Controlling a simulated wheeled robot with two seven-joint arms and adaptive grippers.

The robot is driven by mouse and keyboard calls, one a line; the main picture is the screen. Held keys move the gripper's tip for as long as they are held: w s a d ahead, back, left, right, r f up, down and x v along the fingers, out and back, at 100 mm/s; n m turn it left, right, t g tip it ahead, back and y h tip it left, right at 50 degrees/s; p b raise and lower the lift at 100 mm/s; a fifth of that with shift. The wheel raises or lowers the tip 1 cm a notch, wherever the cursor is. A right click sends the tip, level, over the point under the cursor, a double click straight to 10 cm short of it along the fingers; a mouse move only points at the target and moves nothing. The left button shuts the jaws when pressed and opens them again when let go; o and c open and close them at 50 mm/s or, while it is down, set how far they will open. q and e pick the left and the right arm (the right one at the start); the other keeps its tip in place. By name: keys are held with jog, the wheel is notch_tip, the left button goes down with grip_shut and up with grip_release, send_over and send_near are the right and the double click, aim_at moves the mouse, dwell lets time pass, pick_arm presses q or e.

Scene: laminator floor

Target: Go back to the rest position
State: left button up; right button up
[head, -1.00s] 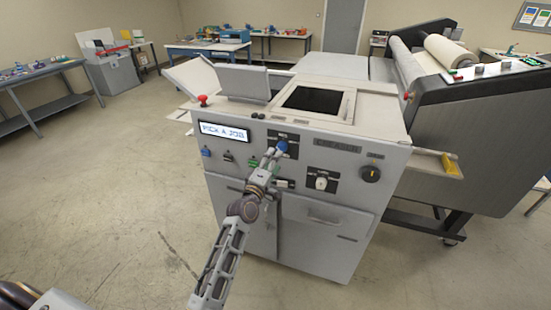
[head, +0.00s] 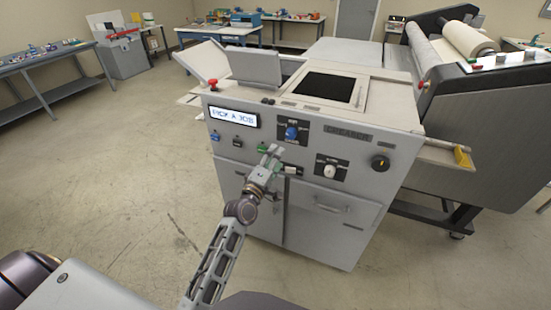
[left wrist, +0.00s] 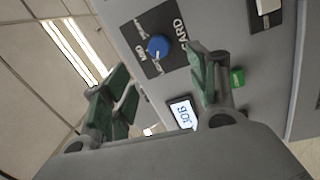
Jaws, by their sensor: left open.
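My left gripper (head: 271,156) is in front of the grey creaser cabinet (head: 240,178), just below the blue knob (head: 291,132). Its fingers are apart and hold nothing. In the left wrist view, the open left gripper (left wrist: 160,92) shows dark green finger pads, with the blue knob (left wrist: 159,46) beyond and between them, apart from them. A green button (left wrist: 237,77) shows beside one finger. The display (head: 233,117) reads "PICK A JOB". My right gripper is not in view.
The cabinet has a white knob (head: 330,171), a black knob (head: 380,162) and a red stop button (head: 213,84). A laminator with rollers (head: 463,38) stands at the right. A workbench (head: 50,65) is at the left. The floor (head: 130,150) between is clear.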

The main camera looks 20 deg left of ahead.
pick_arm(q)
jog(key=shift+m, duration=0.4)
notch_tip(320, 180, down, 26)
jog(key=s+d+m+g, duration=0.2)
jog(key=m+g, duration=0.3)
jog(key=m, duration=0.4)
jog(key=s+f+m+g, duration=0.1)
jog(key=s+f+g, duration=0.1)
jog(key=s+f, duration=0.35)
jog(key=s+d+f+m+g, duration=0.1)
jog(key=s+f+m, duration=0.1)
jog(key=f, duration=0.6)
jog(key=s+f+m+g, duration=0.1)
jog(key=s+f+g, duration=0.1)
jog(key=s+f, duration=0.35)
jog(key=s+a+f+m+g, duration=0.2)
jog(key=s+f+m+g, duration=0.15)
jog(key=s+f, duration=1.5)
jog(key=s+a+f+g, duration=0.2)
jog(key=s, duration=0.8)
jog(key=s+a+f+g+y, duration=0.1)
jog(key=s+a+f+g, duration=0.1)
jog(key=s, duration=0.8)
jog(key=shift+s+a+f+y, duration=0.3)
jog(key=shift+s+a+f, duration=0.05)
jog(key=shift+s+f, duration=0.1)
